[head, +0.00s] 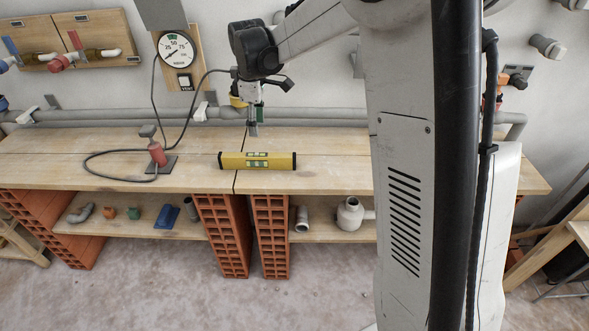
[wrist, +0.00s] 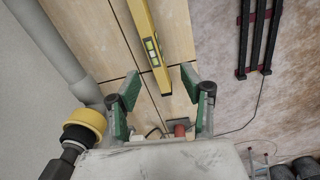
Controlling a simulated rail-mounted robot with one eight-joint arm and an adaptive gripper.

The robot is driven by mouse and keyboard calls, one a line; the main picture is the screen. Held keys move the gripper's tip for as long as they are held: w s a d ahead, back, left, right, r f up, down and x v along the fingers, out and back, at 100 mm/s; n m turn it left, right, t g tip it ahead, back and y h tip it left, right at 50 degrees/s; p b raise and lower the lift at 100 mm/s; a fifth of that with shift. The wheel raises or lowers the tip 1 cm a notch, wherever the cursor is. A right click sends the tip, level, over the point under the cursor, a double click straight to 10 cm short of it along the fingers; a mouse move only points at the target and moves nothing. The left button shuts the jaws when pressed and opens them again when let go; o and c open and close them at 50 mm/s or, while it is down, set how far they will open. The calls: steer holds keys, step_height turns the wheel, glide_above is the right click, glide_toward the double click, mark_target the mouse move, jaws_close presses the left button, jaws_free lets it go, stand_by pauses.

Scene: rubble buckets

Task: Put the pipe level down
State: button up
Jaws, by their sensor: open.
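The pipe level is a yellow bar with black end caps and pale green vials. In the head view the pipe level (head: 235,161) lies flat on the wooden bench top (head: 330,176), near its front edge. In the wrist view the level (wrist: 145,36) reaches from the top edge to just beyond the gap between my fingers. My gripper (wrist: 158,98) has two green fingers spread wide with nothing between them. In the head view my gripper (head: 254,131) points down behind the level, apart from it.
A red hand pump (head: 157,153) with a black hose stands left on the bench. A pressure gauge (head: 176,50) hangs on the wall. Grey pipes (head: 310,113) run along the back wall. The lower shelf (head: 130,222) holds fittings. The bench right of the level is clear.

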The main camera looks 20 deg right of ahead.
steer(key=s+r+m+t, duration=0.2)
steer(key=s+r+m, duration=0.25)
steer(key=s, duration=0.65)
steer(key=s+r+m+t, duration=0.25)
steer(key=s+r, duration=0.25)
steer(key=s, duration=0.7)
steer(key=s+f+m+t, duration=0.2)
steer(key=s+f+m, duration=0.1)
steer(key=s, duration=0.6)
steer(key=shift+a+m, duration=0.25)
steer(key=shift+m, duration=0.55)
steer(key=shift+r+p, duration=0.4)
steer(key=shift+p, duration=0.1)
